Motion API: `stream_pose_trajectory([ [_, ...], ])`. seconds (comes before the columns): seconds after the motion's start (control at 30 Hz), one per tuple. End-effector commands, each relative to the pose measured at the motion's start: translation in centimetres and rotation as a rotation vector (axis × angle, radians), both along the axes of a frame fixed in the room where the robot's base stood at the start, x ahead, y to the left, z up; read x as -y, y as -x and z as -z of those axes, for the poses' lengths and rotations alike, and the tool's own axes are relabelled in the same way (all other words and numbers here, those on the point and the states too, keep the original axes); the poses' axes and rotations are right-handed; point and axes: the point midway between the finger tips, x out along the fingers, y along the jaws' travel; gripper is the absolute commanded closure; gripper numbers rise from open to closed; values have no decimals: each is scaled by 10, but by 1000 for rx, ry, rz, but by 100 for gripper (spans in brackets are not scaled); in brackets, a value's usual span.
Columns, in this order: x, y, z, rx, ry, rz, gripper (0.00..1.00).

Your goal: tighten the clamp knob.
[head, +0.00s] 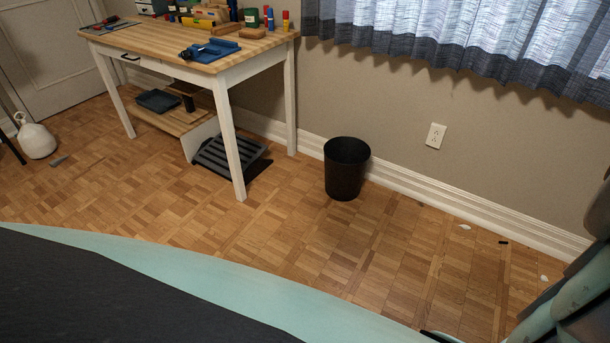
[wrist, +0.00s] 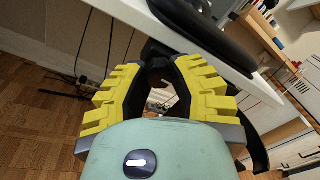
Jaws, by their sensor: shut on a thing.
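My gripper (wrist: 160,68) shows in the wrist view, its two yellow-ridged fingers curved inward. It is shut on a dark part at its fingertips, just under the edge of a white tabletop (wrist: 232,76). This part appears to be the clamp knob (wrist: 155,50); the fingers hide most of it, and its turn cannot be told. A thick black curved fixture (wrist: 205,28) stands at the tabletop's edge above. The gripper and the knob are not in the head view.
In the head view, a wooden workbench (head: 262,45) holds tools and bottles. A black waste bin (head: 346,170) stands by the wall, and a white jug (head: 37,140) is at left. Parquet floor between is mostly open. Dark cables (wrist: 72,88) hang behind my gripper.

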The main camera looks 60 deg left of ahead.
Motion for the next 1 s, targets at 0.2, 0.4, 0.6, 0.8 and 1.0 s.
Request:
stream_pose_trajectory([
  [0.2, -8, -5, 8, 21, -44, -26, 100],
  [0.4, -8, -3, 9, 69, -64, -22, 100],
  [0.6, -2, 1, 4, 167, -81, -4, 100],
  [0.8, -1, 1, 4, 241, -111, -1, 100],
  [1.0, -2, 1, 3, 243, -111, -1, 100],
])
